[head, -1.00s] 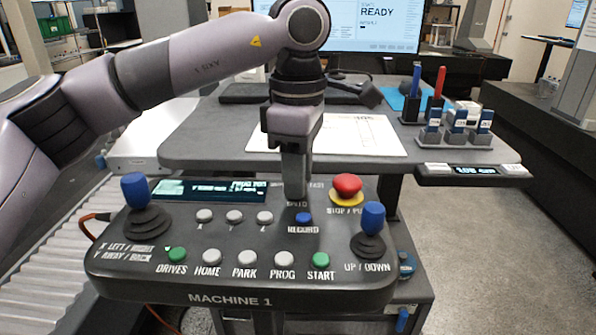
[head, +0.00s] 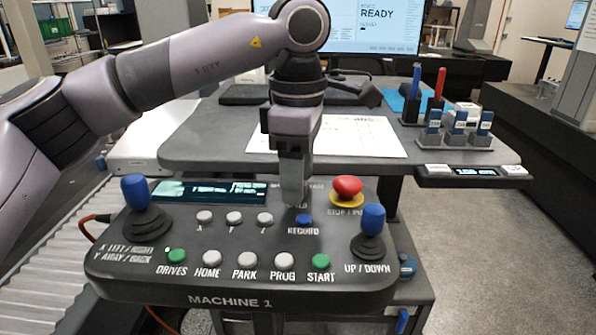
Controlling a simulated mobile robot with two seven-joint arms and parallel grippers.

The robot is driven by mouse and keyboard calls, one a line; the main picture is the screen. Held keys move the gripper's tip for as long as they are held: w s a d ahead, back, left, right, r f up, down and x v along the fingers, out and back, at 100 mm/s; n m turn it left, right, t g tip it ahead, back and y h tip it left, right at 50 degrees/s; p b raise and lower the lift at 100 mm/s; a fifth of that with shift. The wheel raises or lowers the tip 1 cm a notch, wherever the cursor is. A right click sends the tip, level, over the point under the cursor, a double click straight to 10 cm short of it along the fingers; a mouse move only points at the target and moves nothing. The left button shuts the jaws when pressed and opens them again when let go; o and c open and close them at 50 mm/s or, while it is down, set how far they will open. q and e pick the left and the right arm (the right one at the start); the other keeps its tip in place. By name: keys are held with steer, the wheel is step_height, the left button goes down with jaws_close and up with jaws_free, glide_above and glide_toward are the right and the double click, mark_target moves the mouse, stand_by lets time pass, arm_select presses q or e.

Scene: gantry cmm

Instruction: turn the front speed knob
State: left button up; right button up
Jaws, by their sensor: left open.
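My left gripper (head: 294,203) points straight down over the back middle of the control panel (head: 240,292), just behind the blue RECORD button (head: 303,221). Its jaws are open, with the fingertips low at the panel. The speed knob is hidden behind the fingers, and the label there is mostly covered. I cannot tell whether the fingers touch the knob. My right gripper is not in view.
The red stop button (head: 347,187) stands close to the right of the fingers. A blue-topped joystick (head: 136,190) is at the panel's left and another (head: 373,218) at its right. A small display (head: 209,191) lies left of the gripper.

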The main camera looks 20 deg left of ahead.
arm_select(q)
step_height(320, 180, up, 7)
steer(key=shift+r, duration=0.1)
stand_by(0.3)
stand_by(0.4)
